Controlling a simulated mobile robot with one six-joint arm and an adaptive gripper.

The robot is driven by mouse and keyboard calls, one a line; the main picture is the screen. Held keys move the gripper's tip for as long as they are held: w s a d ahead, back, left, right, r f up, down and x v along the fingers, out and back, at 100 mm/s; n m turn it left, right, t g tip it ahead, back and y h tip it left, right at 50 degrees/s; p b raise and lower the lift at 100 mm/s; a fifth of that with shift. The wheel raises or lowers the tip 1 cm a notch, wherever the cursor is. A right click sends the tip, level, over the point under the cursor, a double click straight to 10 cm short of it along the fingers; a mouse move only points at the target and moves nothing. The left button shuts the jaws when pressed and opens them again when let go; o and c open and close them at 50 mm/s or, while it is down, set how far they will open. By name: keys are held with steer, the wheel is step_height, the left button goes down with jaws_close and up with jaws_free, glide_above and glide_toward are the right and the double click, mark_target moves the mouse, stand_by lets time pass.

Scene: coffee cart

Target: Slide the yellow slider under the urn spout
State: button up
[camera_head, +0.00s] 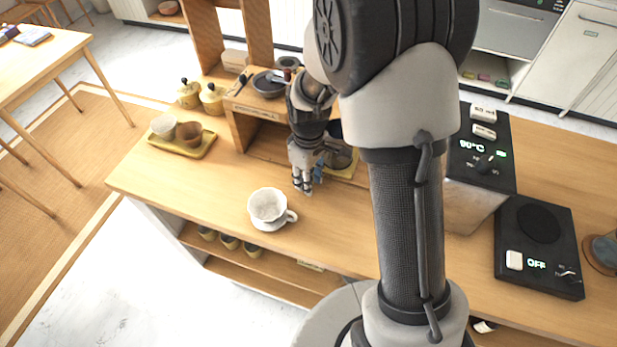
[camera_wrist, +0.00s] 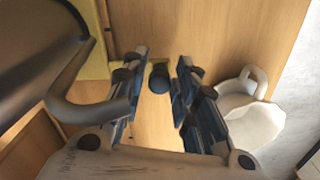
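The yellow slider (camera_head: 352,171) lies flat on the counter, partly hidden behind my arm. A dark glassy carafe (camera_head: 342,157) appears to stand on it. In the wrist view the slider's yellow edge (camera_wrist: 96,68) shows at upper left, with a dark round knob (camera_wrist: 158,78) at its end. My gripper (camera_head: 304,189) points down at the slider's near end. In the wrist view my gripper (camera_wrist: 158,98) is open, its fingers on either side of the knob with gaps visible. A dark unit reading 90°C (camera_head: 480,150) may be the urn; no spout is visible.
A white cup (camera_head: 268,204) with a handle stands close to my gripper; it also shows in the wrist view (camera_wrist: 255,125). A wooden shelf box (camera_head: 243,125) is behind it. A yellow tray with cups (camera_head: 207,147) is at left. A dark OFF unit (camera_head: 540,250) is at right.

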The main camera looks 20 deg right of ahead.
jaws_close()
steer(key=shift+d, duration=0.1)
stand_by(0.4)
steer(key=s+d, duration=0.3)
steer(key=d, duration=0.1)
steer(key=s+d, duration=0.4)
steer(key=d, duration=0.1)
steer(key=s+d+p, duration=0.1)
steer(key=s+d, duration=0.2)
steer(key=d, duration=0.2)
steer(key=shift+s+d, duration=0.25)
steer(key=shift+s, duration=0.15)
steer(key=shift+c, duration=0.6)
jaws_free()
steer(key=shift+o, duration=1.3)
steer(key=shift+s+d, duration=0.15)
steer(key=shift+d, duration=0.1)
steer(key=shift+o, duration=1.1)
steer(key=shift+a, duration=0.1)
